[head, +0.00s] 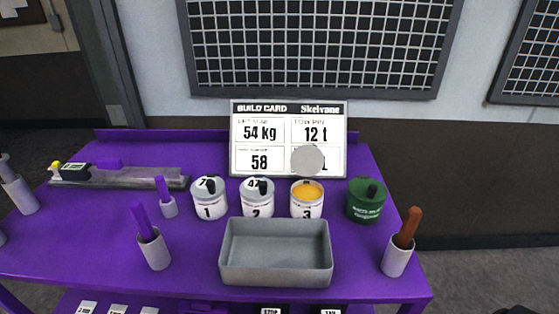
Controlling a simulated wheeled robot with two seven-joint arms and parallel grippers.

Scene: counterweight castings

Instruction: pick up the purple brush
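Two purple-handled things stand in white cups on the left of the purple table. The larger purple handle (141,220) leans left out of a white cup (155,253) near the front edge. A smaller purple handle (162,188) stands in a small white cup (169,208) behind it. Their lower ends are hidden in the cups, so I cannot tell which one is the brush. Neither of my grippers can be made out in the head view.
A grey tray (276,281) sits at the front middle. Behind it stand white tins (208,208), an open tin of orange content (307,208) and a green can (366,212). A brown handle (408,226) stands in a cup (396,262) at right. A build card (288,108) stands behind.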

